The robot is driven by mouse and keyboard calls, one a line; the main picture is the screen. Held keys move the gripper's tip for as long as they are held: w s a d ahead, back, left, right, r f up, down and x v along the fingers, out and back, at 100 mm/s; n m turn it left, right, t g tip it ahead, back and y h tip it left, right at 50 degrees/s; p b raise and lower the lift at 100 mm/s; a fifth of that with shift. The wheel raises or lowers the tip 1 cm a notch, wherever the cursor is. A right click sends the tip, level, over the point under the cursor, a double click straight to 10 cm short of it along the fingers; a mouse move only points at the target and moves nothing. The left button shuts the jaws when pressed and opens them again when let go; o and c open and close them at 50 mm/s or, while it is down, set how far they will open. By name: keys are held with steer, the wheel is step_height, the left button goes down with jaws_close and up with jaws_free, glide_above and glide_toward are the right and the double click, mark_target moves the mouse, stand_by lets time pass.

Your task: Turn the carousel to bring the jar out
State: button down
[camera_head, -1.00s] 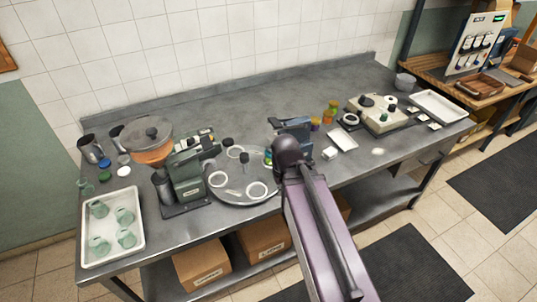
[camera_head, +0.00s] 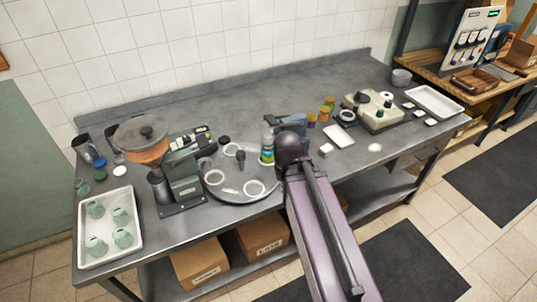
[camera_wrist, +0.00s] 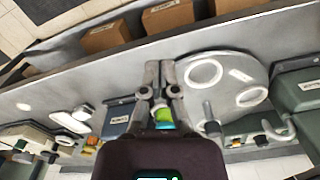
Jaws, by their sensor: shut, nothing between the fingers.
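The carousel is a grey round plate (camera_head: 235,194) with white rings on it, standing on the bench. It also shows in the wrist view (camera_wrist: 222,72). A jar with green and blue bands (camera_head: 267,148) stands at its right edge, partly hidden by my arm. In the wrist view a green and blue patch of it (camera_wrist: 164,117) shows behind my finger links. My gripper (camera_wrist: 160,68) is shut and empty over the carousel's edge; I cannot tell if it touches. It is hidden in the head view.
A green machine (camera_head: 186,180) stands left of the carousel, and a dark blue box (camera_head: 288,124) stands behind my arm. Small jars (camera_head: 325,110) and a white tray (camera_head: 339,136) lie to the right. The back of the bench is clear.

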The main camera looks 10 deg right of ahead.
stand_by(0.4)
steer(key=c, duration=0.7)
jaws_free()
steer(key=shift+w+r, duration=0.1)
steer(key=shift+w, duration=0.1)
steer(key=o, duration=0.3)
steer(key=shift+w+a+r, duration=0.1)
steer(key=shift+w+r, duration=0.05)
steer(key=shift+w, duration=0.2)
steer(key=shift+o, duration=1.1)
steer(key=w+a+r+n+p, duration=0.1)
steer(key=w+a+r+p, duration=0.1)
steer(key=w, duration=0.3)
steer(key=w+a+r+n+p, duration=0.1)
steer(key=w+a+r+p, duration=0.1)
steer(key=w, duration=0.3)
steer(key=shift+w+p, duration=0.15)
steer(key=shift+p, duration=0.15)
step_height(320, 180, up, 4)
steer(key=n+p, duration=0.3)
steer(key=p, duration=0.1)
glide_above(241, 153)
steer(key=shift+r, duration=0.1)
step_height(241, 153, down, 14)
steer(key=b, duration=1.3)
steer(key=shift+r+b, duration=0.1)
steer(key=shift+b, duration=0.2)
